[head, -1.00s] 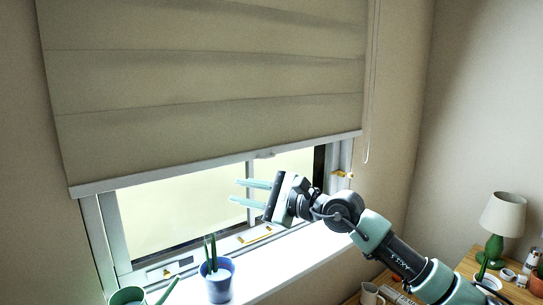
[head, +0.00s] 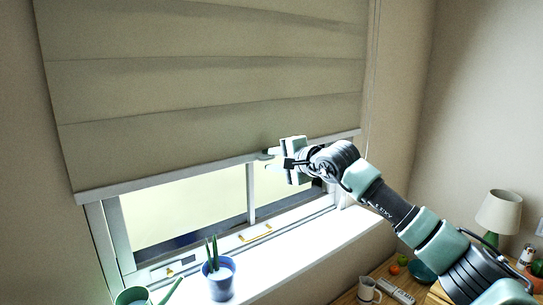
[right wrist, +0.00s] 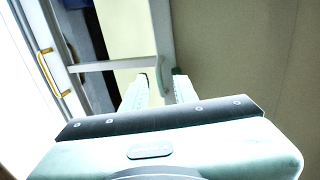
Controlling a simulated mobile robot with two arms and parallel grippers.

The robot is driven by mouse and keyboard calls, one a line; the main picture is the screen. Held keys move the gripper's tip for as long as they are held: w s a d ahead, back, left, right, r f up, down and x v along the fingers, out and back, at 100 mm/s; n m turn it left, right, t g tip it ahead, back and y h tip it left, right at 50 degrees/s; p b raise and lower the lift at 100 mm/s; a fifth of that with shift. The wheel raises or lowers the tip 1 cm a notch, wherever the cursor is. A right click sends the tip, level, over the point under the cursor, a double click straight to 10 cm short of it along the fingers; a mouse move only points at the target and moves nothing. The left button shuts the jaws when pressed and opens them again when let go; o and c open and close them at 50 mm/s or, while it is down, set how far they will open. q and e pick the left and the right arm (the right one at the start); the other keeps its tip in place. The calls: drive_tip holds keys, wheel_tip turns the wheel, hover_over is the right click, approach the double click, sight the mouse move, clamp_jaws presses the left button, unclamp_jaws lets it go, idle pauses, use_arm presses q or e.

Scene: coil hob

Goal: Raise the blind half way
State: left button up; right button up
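The beige fabric blind (head: 210,85) hangs over the upper part of the window and ends in a pale bottom rail (head: 150,178). Bright glass shows below it. My right gripper (head: 271,159) is at the middle of the rail, where the small pull tab sits, largely covered by the gripper in the head view. In the right wrist view the two fingers (right wrist: 160,92) are apart, with the greenish grey tab (right wrist: 160,72) just beyond and between their tips. I cannot tell whether they touch it. My left gripper is out of view.
A blue plant pot (head: 220,281) and a green watering can (head: 132,297) stand on the sill at the left. A cord (head: 369,90) hangs by the blind's right edge. A lamp (head: 498,212), a mug (head: 369,289) and small items stand on the wooden table at the lower right.

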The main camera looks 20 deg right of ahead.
clamp_jaws()
idle(1.5)
